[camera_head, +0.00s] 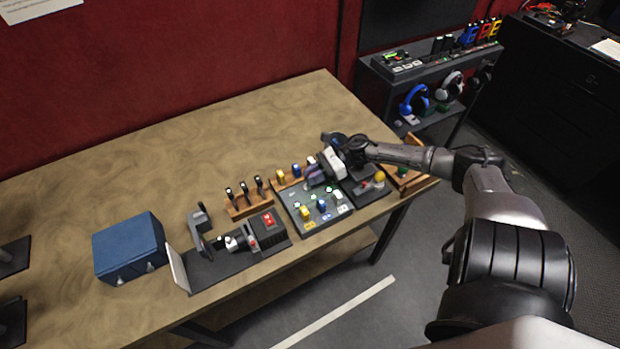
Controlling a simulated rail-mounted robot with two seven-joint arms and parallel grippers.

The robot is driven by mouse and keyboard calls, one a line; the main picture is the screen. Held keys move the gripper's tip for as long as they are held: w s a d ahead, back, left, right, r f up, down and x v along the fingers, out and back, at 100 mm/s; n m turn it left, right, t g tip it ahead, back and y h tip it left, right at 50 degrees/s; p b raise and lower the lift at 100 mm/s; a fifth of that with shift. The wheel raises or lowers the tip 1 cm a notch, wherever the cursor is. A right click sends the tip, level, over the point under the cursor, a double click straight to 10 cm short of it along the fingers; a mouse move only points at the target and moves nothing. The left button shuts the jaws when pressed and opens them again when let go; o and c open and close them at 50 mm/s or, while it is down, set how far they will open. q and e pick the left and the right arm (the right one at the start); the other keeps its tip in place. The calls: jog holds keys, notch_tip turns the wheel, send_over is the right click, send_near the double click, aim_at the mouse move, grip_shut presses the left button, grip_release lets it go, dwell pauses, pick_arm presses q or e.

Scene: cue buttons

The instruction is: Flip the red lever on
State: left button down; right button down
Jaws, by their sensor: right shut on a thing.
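My right arm comes in from the right, and my right gripper (314,178) is over the back right of the dark button panel (318,222). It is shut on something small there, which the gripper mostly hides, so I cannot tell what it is. A small red part (366,185) shows on the dark panel to the right, next to a yellow knob (379,177); I cannot tell if it is the red lever. A red switch (268,219) sits on a black box to the left. My left gripper is not in view.
A blue box (129,247) and a joystick unit (232,243) stand left of the button panel. A wooden rack (247,207) holds several dark levers. A shelf with headphones (413,99) stands behind right.

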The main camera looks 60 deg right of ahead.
jog(key=shift+s+d+f+t+y+b, duration=0.1)
jog(key=shift+d+f+t+y+b, duration=0.05)
jog(key=shift+t+y+b, duration=0.2)
dwell(0.4)
jog(key=c, duration=1.1)
grip_release()
jog(key=v, duration=1.2)
jog(key=shift+f, duration=0.1)
jog(key=shift+v, duration=1)
